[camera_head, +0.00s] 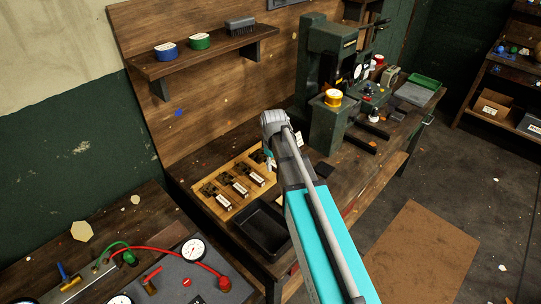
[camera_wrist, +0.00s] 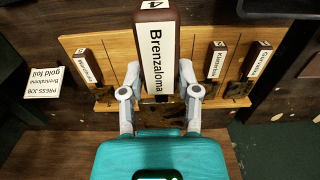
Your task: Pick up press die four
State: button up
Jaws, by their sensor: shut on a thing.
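Press die four is a dark brown-handled die (camera_wrist: 157,50) with a white label reading "Brenzaloma" and a 4 on its end, in the middle of the wrist view. My gripper (camera_wrist: 158,78) is shut on it, one grey finger on each side. The die looks large and close to the camera, over the wooden rack (camera_wrist: 118,48); its lower end is hidden. In the head view my gripper (camera_head: 269,160) is at the rack's right end, and the arm hides most of the die.
Three other labelled dies stay in the rack, such as the left one (camera_wrist: 92,70) and "Glarvexa" (camera_wrist: 257,62). A white press job card (camera_wrist: 43,83) reads "Brenzaloma, gold foil". A black tray (camera_head: 245,215) lies in front of the rack. A green press (camera_head: 318,60) stands behind right.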

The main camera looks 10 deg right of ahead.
jog(key=shift+s+r+p, duration=0.2)
jog(key=shift+s+r, duration=0.05)
jog(key=shift+s, duration=0.35)
jog(key=shift+s+r+p, duration=0.15)
jog(key=shift+s+r, duration=0.1)
jog(key=shift+s, duration=0.3)
jog(key=shift+s, duration=0.1)
